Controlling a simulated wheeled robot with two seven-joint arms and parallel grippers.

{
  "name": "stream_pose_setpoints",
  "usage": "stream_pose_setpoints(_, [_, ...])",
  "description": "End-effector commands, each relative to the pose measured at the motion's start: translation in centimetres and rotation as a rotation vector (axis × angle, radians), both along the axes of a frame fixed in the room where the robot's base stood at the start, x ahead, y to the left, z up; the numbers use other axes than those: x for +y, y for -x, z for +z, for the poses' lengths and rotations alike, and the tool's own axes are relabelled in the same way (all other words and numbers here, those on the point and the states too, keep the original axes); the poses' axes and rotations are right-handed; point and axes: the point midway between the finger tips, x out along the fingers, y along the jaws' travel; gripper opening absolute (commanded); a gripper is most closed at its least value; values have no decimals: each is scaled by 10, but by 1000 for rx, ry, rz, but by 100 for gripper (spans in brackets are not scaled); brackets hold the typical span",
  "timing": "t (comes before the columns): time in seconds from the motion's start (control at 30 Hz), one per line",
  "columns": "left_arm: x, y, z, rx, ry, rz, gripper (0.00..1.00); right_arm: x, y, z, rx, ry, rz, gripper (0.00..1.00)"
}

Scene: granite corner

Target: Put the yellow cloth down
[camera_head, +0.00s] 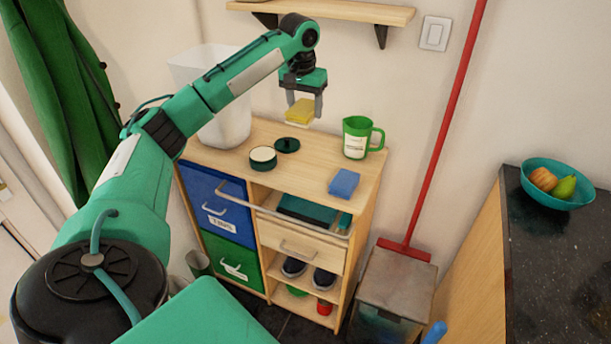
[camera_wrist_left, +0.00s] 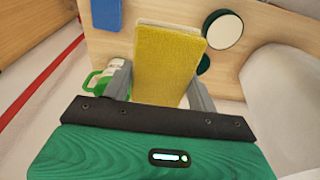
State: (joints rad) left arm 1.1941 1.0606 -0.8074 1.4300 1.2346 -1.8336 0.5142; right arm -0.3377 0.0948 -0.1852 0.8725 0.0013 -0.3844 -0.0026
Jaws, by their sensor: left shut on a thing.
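The yellow cloth (camera_head: 300,112) is a folded block held between the fingers of my left gripper (camera_head: 304,104), above the back of the wooden cabinet top (camera_head: 308,174). In the left wrist view the yellow cloth (camera_wrist_left: 168,62) sits between both fingers of the left gripper (camera_wrist_left: 160,85), with the cabinet top behind it. A small gap seems to show between cloth and cabinet top in the head view. My right gripper is not in view.
On the cabinet top are a white bin (camera_head: 222,125), an open round tin (camera_head: 263,158), its dark lid (camera_head: 287,145), a green jug (camera_head: 357,138) and a blue cloth (camera_head: 344,183). A shelf (camera_head: 340,11) hangs above. Bare wood lies between tin and jug.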

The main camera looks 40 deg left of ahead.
Motion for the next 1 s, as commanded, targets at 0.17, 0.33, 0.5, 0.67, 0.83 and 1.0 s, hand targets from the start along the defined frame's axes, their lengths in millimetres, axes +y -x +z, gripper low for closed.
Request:
stream_pose_setpoints(0.17, [0, 0, -12, 3, -1, -1, 25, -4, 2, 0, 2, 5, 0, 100])
stream_pose_setpoints(0.33, [0, 1, -54, 6, -2, -2, 25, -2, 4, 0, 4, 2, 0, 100])
stream_pose_setpoints(0.5, [0, 1, -99, 3, -1, -1, 25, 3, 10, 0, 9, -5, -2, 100])
stream_pose_setpoints(0.67, [0, 1, -136, 1, -1, -1, 25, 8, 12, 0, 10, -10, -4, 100])
stream_pose_setpoints(0.83, [0, 0, -155, 0, -1, -1, 25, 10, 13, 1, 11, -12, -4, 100])
stream_pose_setpoints(1.0, [-1, 1, -175, 1, -1, -2, 25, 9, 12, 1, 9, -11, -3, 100])
